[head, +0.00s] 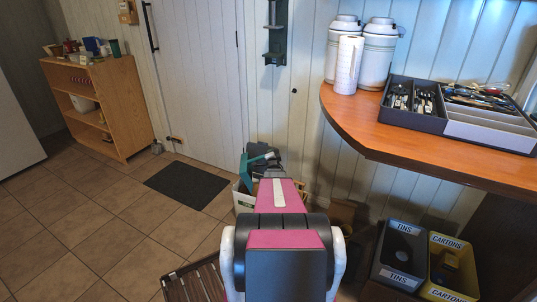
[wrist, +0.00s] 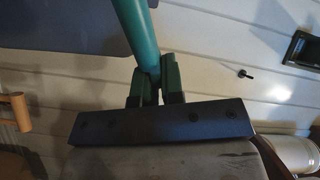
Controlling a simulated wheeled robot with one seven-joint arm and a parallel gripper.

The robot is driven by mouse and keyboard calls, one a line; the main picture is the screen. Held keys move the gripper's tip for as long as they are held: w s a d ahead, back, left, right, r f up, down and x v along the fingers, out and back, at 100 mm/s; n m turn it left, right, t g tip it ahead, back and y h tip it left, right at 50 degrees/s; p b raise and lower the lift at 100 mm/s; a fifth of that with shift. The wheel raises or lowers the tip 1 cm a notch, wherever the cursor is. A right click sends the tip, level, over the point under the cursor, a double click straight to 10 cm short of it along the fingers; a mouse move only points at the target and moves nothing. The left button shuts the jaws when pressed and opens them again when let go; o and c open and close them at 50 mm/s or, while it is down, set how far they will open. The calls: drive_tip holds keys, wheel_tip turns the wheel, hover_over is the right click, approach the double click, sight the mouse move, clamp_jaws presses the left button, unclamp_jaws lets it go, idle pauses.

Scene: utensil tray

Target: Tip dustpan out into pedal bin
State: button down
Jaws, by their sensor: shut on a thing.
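My gripper (wrist: 157,84) is shut on a teal handle (wrist: 136,30) in the wrist view, one green finger on each side of it. I take this for the dustpan's handle. In the head view the teal dustpan (head: 247,173) shows just beyond my arm, near the wall; the gripper there is mostly hidden by my own arm. A flat dark grey shape fills the wrist view's top left; I cannot tell whether it is the pan. A pedal bin cannot be made out clearly, and neither can the pan's contents.
A white container (head: 243,201) with a green label stands below the teal piece. A TINS box (head: 400,254) and a yellow CARTONS box (head: 452,268) stand at lower right under the wooden counter (head: 362,128). A dark mat (head: 187,186) and open tiled floor lie left.

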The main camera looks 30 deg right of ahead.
drive_tip(key=shift+d+r, duration=0.1)
drive_tip(key=shift+d, duration=0.1)
drive_tip(key=shift+s+a+r, duration=0.1)
drive_tip(key=shift+r, duration=1.2)
drive_tip(key=shift+f, duration=1.5)
